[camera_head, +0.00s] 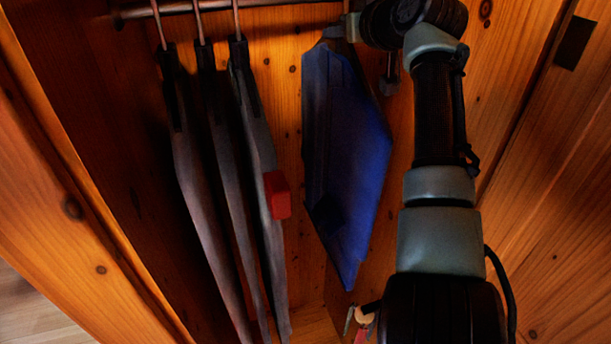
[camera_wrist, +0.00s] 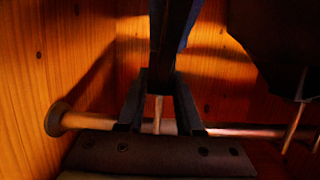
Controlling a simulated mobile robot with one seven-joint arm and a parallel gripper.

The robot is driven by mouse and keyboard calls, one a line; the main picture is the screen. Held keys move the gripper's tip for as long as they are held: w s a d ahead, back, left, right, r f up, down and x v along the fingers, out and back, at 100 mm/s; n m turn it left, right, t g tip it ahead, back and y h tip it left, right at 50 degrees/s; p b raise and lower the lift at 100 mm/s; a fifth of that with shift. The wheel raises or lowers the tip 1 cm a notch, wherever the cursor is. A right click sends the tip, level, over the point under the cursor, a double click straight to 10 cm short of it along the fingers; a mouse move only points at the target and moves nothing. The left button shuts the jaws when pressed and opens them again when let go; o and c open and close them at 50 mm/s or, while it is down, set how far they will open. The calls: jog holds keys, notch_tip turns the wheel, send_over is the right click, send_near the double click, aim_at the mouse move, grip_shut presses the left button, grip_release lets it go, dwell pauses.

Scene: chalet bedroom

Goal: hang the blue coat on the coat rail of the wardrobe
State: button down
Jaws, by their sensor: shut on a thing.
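The blue coat (camera_head: 345,150) hangs inside the wardrobe, right of the dark coats; a thin blue edge of it shows in the wrist view (camera_wrist: 188,25). My gripper (camera_head: 336,32) is at its top, just below rail height. In the wrist view my gripper (camera_wrist: 160,100) is shut on the dark top of the coat's hanger. The pale hook (camera_wrist: 158,112) shows between the fingers and meets the line of the coat rail (camera_wrist: 245,132). I cannot tell whether the hook sits over the rail. The rail also shows in the head view (camera_head: 265,3).
Several dark grey coats (camera_head: 215,150) hang at left on the rail, one with a red patch (camera_head: 277,195). In the wrist view, a dark coat (camera_wrist: 280,40) is at upper right. The wardrobe's wooden side wall (camera_head: 545,170) is close on the right. A gap separates the blue coat from the grey ones.

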jog(key=shift+r, duration=0.2)
jog(key=shift+c, duration=2.4)
grip_release()
jog(key=shift+s, duration=0.1)
jog(key=shift+f, duration=0.35)
jog(key=b+v, duration=0.8)
jog(key=v, duration=0.5)
jog(key=s+a+f+m+t+h+b, duration=0.1)
jog(key=s+a+f+t+b, duration=0.1)
jog(key=s+a+t+b, duration=0.3)
jog(key=s+a+m+t+h+b, duration=0.2)
jog(key=s+t, duration=0.7)
jog(key=s, duration=1)
jog(key=m+h+b, duration=0.1)
jog(key=h+b, duration=0.1)
jog(key=shift+s+a+r+m+h, duration=0.15)
jog(key=shift+s+r+m+h, duration=0.05)
jog(key=shift+s+m+h, duration=0.15)
